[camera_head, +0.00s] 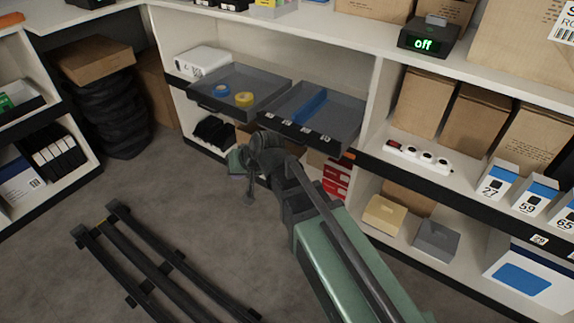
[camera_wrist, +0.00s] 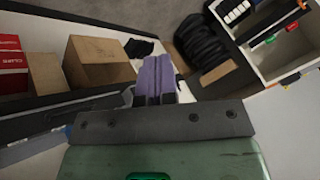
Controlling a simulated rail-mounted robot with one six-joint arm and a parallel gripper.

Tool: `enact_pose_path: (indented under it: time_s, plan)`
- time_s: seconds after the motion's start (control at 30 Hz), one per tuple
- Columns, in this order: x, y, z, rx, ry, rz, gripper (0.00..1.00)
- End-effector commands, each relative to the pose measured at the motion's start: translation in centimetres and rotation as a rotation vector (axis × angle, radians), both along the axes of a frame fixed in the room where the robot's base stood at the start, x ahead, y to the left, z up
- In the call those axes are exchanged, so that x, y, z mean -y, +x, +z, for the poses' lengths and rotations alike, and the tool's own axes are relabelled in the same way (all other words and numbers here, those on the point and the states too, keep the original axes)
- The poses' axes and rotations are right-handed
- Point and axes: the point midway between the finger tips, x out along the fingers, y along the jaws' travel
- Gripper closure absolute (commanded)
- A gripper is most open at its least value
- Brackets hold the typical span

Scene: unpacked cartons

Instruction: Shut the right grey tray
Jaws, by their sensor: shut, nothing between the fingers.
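The right grey tray (camera_head: 345,136) is pulled out from the shelf unit and juts over the floor. A blue divider or strip lies inside it, and small white labels mark its front edge. The left grey tray (camera_head: 270,84) beside it is also out and holds a blue tape roll and a yellow tape roll. My gripper (camera_head: 238,164) is below and in front of the trays, apart from the right tray's front in the head view. In the wrist view its pale purple fingers (camera_wrist: 156,76) are together and empty. Arm parts hide some of the gripper in the head view.
Red boxes (camera_head: 336,182) stand on the lower shelf, and a brown carton (camera_wrist: 98,62) shows there in the wrist view. Black stacked tyre-like items (camera_head: 112,112) stand in the left corner. Dark rails (camera_head: 150,262) lie on the floor. The floor before the trays is open.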

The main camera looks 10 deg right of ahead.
Motion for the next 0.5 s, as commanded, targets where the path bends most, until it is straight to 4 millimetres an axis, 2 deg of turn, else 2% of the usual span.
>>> enact_pose_path:
  time_s: [0.03,0.13,0.2,0.23,0.27,0.3,0.37,0.43,0.5]
  plan:
    - [-2.7,2.5,-5.0,0.084,0.099,-0.027,1.00]
    - [-7.1,7.4,-6.6,0.284,0.358,-0.159,1.00]
    - [-8.7,11.0,-7.0,0.428,0.562,-0.322,1.00]
    - [-8.8,12.5,-6.9,0.489,0.650,-0.414,1.00]
    - [-8.4,13.9,-6.7,0.544,0.730,-0.514,1.00]
    - [-7.3,15.3,-6.5,0.610,0.824,-0.660,1.00]
    - [-4.7,16.9,-6.2,0.697,0.934,-0.903,1.00]
    - [-0.7,17.6,-5.4,0.778,1.005,-1.196,1.00]
    - [3.0,17.0,-5.5,0.840,1.021,-1.453,1.00]
